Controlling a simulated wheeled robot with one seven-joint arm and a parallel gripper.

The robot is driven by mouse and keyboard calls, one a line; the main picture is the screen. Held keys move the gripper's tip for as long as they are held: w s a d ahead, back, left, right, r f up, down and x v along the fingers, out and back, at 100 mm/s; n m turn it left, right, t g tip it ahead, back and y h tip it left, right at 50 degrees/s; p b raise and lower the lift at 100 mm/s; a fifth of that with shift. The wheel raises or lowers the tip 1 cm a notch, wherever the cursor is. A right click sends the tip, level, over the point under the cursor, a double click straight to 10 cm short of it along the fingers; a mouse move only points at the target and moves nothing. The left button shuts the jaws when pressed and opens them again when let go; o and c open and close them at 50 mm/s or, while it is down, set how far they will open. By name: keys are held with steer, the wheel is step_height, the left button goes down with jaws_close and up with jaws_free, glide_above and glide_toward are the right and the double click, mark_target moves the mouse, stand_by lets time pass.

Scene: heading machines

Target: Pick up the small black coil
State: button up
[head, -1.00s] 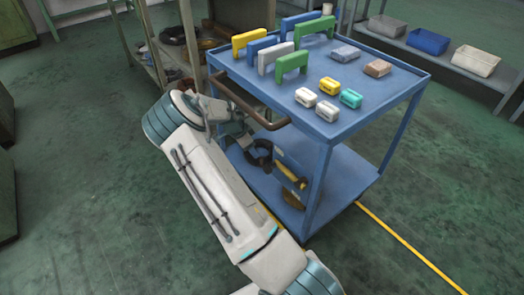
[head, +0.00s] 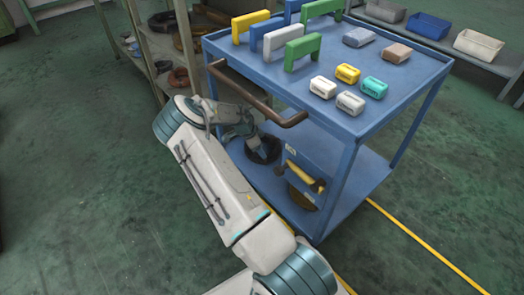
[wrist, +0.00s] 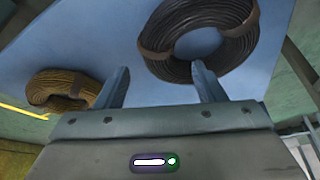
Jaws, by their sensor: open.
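The black coil (wrist: 236,45) is a bound ring lying on the blue cart's lower shelf (wrist: 90,40). It fills the upper right of the wrist view, with blue shelf showing through its hole. It also shows in the head view (head: 264,156), partly hidden by my arm. My gripper (wrist: 160,80) is open, with nothing between its fingers. In the picture, its right fingertip overlaps the coil's near rim and its left fingertip is left of the coil. I cannot tell whether they touch.
A brown coil (wrist: 62,88) lies left of my gripper in the wrist view. The cart's top (head: 290,85) overhangs the lower shelf and carries several blocks and handles. A bar handle (head: 255,97) juts out near my arm. A rack (head: 160,60) with coils stands behind left.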

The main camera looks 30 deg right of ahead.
steer(key=b+x, duration=0.1)
steer(key=x, duration=0.3)
steer(key=b+x, duration=0.2)
steer(key=x, duration=0.1)
steer(key=shift+s+d+f, duration=0.15)
steer(key=shift+s+f, duration=0.05)
steer(key=shift+f, duration=0.15)
steer(key=shift+r, duration=0.15)
steer(key=c, duration=1.3)
